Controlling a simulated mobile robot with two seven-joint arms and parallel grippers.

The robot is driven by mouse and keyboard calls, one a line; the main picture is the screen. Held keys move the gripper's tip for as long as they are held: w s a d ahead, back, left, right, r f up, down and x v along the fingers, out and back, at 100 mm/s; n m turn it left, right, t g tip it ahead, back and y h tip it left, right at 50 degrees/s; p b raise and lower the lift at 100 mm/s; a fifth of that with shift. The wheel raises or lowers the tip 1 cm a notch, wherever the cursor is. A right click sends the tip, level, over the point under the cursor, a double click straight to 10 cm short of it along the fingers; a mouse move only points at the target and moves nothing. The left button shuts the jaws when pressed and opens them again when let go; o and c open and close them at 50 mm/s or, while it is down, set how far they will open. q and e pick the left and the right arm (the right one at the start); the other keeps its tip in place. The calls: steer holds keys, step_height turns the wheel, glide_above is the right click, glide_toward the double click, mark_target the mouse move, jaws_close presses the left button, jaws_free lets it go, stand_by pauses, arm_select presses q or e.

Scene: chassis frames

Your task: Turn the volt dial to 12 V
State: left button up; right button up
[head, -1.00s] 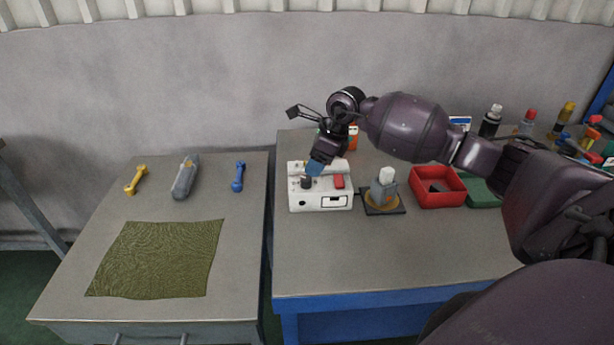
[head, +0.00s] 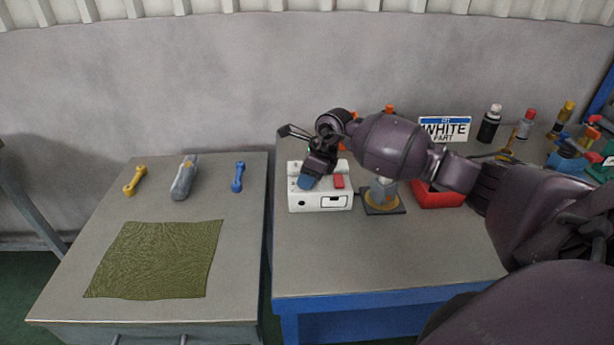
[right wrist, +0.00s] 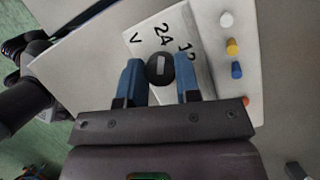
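The volt dial (right wrist: 160,66) is a round black knob with a pale mark, on a white panel printed V, 24 and 12. The mark runs roughly toward the 24. In the head view the dial is hidden behind my right gripper (head: 306,182). The white supply box (head: 322,203) stands on the right bench. In the right wrist view my right gripper (right wrist: 160,82) has its blue fingers on either side of the dial, very close to it. I see no clear squeeze, and contact is too fine to judge. My left gripper is out of view.
The box has a red switch (head: 339,181), and white, yellow, blue (right wrist: 236,69) and orange fittings. A grey bottle-like item on a dark base (head: 398,209) and a red tray (head: 438,200) stand to its right. The bench front (head: 370,262) is clear.

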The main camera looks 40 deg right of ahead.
steer(key=c, duration=0.3)
steer(key=shift+m, duration=0.3)
steer(key=shift+r+m+t+h+p, duration=0.15)
steer(key=shift+m+t+h+p, duration=0.25)
steer(key=shift+m+p, duration=0.65)
steer(key=m+h, duration=0.1)
steer(key=m, duration=0.2)
steer(key=shift+a+p, duration=0.1)
steer(key=shift+p, duration=0.25)
steer(key=m+h, duration=0.1)
steer(key=m, duration=0.1)
steer(key=shift+m+t+p, duration=0.3)
steer(key=shift+m+p, duration=0.05)
steer(key=shift+a+m+h, duration=0.1)
steer(key=shift+m+h, duration=0.6)
steer(key=shift+m, duration=1.2)
